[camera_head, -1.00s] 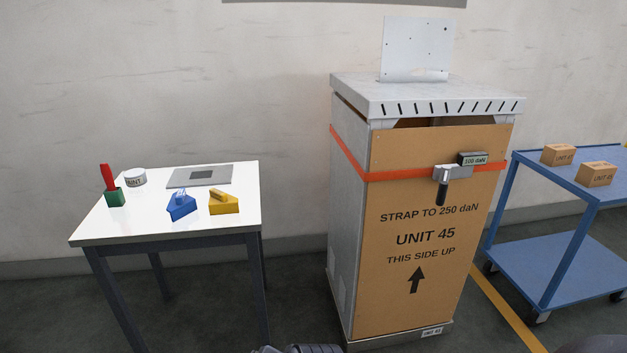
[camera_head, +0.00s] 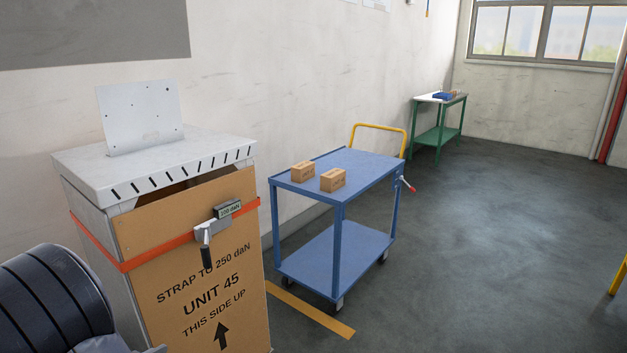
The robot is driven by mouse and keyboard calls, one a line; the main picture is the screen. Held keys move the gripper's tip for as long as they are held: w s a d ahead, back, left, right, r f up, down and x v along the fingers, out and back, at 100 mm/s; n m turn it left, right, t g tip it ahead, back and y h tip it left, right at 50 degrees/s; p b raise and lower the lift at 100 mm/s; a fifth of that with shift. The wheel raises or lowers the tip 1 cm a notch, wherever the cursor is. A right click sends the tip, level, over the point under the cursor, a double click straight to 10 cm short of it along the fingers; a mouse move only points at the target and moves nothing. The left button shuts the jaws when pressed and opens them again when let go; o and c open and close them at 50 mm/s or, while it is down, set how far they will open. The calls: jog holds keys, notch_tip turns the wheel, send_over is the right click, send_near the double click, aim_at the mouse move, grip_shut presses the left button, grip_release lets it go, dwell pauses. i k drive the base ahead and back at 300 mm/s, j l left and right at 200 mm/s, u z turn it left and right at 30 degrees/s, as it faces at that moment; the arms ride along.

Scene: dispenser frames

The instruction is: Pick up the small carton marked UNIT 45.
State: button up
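Two small brown cartons stand on the top shelf of a blue cart. One is the left carton (camera_head: 303,171), the other the right carton (camera_head: 333,180), nearer to me. Both bear dark print, too small here to tell which, if either, reads UNIT 45. The large brown case (camera_head: 205,290) at the left is plainly marked UNIT 45, but it is tall and big. My gripper is not in view; only a dark ribbed part of my arm shows at the lower left, well away from the cartons.
The blue cart (camera_head: 370,170) has a yellow handle and a lower shelf. The large case has an orange strap (camera_head: 160,250) with a buckle and a grey lid (camera_head: 100,170). A green-legged table (camera_head: 438,100) stands far back. The floor (camera_head: 470,250) right of the cart is clear.

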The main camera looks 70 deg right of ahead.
aim_at(330, 182)
jog(key=l, duration=0.6)
jog(key=l+z, duration=0.1)
jog(key=l, duration=0.5)
jog(key=i+l, duration=0.15)
jog(key=l, duration=0.45)
jog(key=l+z, duration=0.1)
jog(key=l, duration=0.5)
jog(key=i+l, duration=0.1)
jog(key=l, duration=0.45)
jog(key=i+l+z, duration=0.1)
jog(key=l, duration=0.5)
jog(key=i+l, duration=0.1)
jog(key=l, duration=0.5)
jog(key=i+l+z, duration=0.1)
jog(key=l, duration=0.5)
